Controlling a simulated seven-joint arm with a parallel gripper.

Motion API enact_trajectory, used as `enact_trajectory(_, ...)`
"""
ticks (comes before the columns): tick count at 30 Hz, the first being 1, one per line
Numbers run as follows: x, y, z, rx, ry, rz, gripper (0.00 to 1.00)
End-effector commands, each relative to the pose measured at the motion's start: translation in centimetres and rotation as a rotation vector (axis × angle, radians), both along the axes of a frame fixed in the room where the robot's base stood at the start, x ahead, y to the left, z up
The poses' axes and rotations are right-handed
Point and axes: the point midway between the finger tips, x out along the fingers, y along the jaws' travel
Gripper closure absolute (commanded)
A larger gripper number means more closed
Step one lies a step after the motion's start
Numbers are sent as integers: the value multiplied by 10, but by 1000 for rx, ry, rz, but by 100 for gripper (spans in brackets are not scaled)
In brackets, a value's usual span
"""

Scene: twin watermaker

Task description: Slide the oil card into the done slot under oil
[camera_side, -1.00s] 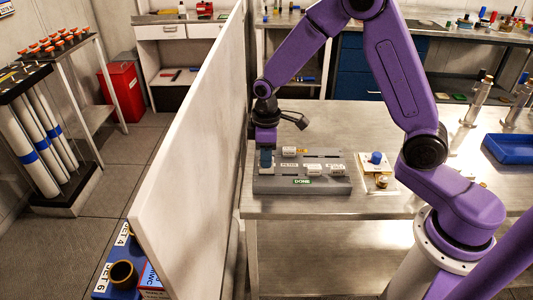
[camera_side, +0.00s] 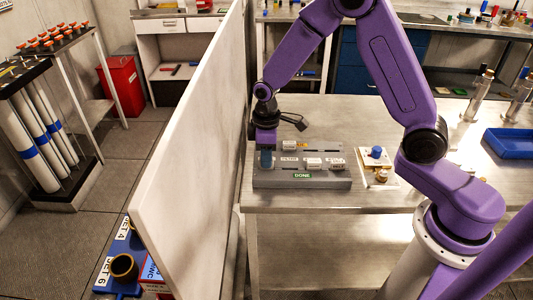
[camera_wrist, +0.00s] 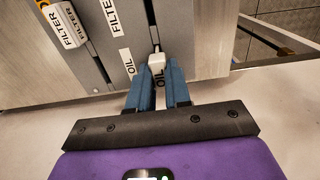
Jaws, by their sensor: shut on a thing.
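The white oil card (camera_wrist: 157,67), lettered OIL, is between the blue fingers of my gripper (camera_wrist: 158,90), at a slot in the grey board. In the side view my gripper (camera_side: 266,160) is low over the board's left end, and its fingers hide the card there. The grey board (camera_side: 325,183) lies on the bench with a green DONE label (camera_side: 303,176) on its front. An OIL label (camera_wrist: 129,63) sits beside the held card in the wrist view. How deep the card sits in the slot is hard to tell.
A FILTER card (camera_wrist: 65,25) sits in a neighbouring slot. Two more white cards (camera_side: 313,162) (camera_side: 335,162) stand toward the board's right. A tall pale partition (camera_side: 190,165) rises close to my gripper's left. A plate with a blue knob (camera_side: 376,152) lies right of the board.

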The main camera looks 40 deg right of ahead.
Motion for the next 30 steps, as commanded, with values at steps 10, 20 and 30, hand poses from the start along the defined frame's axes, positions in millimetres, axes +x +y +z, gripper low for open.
enact_trajectory(10,0,0,-8,-1,1,0,100)
enact_trajectory(20,0,0,-7,0,0,0,52)
enact_trajectory(30,1,0,20,2,-5,-1,52)
